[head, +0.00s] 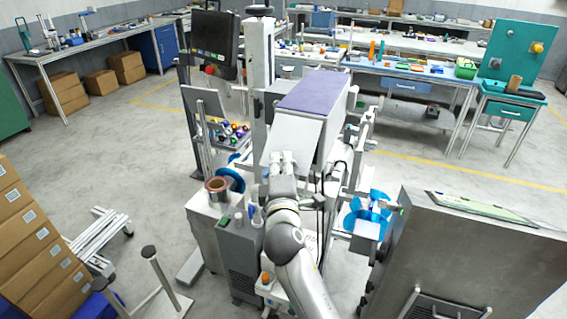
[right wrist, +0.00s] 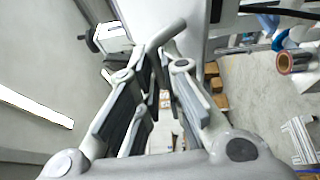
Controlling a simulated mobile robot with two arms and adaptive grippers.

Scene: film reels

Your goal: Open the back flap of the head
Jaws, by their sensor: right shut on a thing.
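The machine's head is a grey box with a purple top (head: 314,91) in the middle of the head view. Its back flap (head: 293,132) is a plain light grey panel that slopes down towards me from the near edge of the purple top. My right gripper (head: 283,160) is at the flap's lower edge. In the right wrist view my right gripper (right wrist: 160,75) is closed around a grey rounded handle bar (right wrist: 167,34) that sticks out beyond the fingertips. The flap's inside is hidden. My left gripper is in neither view.
A monitor (head: 214,44) on a post stands left of the head. A copper-coloured roll (head: 217,185) and blue reel parts (head: 368,214) flank my right arm. A large grey cabinet (head: 470,262) stands at the right. Open floor lies at the left.

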